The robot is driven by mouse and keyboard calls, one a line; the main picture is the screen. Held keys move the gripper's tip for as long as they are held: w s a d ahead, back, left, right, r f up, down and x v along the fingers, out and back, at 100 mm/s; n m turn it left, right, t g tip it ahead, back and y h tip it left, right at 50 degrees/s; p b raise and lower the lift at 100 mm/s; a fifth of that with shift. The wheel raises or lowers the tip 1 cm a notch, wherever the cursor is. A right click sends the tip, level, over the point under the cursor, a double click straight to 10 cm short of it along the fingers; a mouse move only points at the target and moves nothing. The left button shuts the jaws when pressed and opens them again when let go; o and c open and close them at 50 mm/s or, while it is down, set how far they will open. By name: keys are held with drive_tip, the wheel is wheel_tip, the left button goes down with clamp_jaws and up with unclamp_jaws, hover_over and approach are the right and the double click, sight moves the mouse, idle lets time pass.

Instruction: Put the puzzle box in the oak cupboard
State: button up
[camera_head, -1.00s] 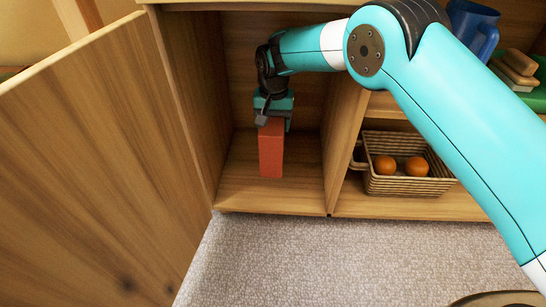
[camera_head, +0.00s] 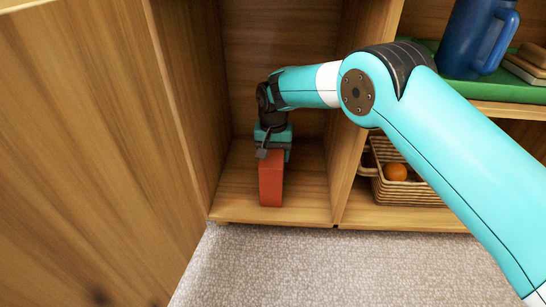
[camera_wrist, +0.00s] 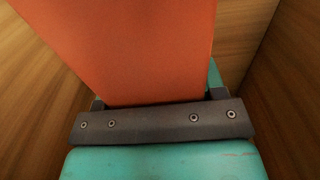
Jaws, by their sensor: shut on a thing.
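The puzzle box (camera_head: 271,180) is a reddish-orange upright block inside the left compartment of the oak cupboard (camera_head: 232,205). My gripper (camera_head: 272,150) is shut on its upper part from above. The box is close to the compartment floor; I cannot tell if it touches. In the wrist view the puzzle box (camera_wrist: 140,45) fills the upper middle, and my gripper (camera_wrist: 160,115) shows below it. The cupboard's wooden walls lie on both sides. The cupboard door (camera_head: 90,150) stands open at the left.
A wicker basket (camera_head: 405,187) with an orange (camera_head: 395,172) stands in the right compartment, past the divider (camera_head: 355,120). A blue mug (camera_head: 478,40) stands on a green tray (camera_head: 505,88) on the shelf above. Carpet (camera_head: 330,265) lies in front.

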drive_tip(key=o, duration=1.3)
wheel_tip(320, 180, up, 8)
drive_tip(key=p, duration=0.5)
drive_tip(key=shift+f+p, duration=0.15)
drive_tip(key=shift+p, duration=0.2)
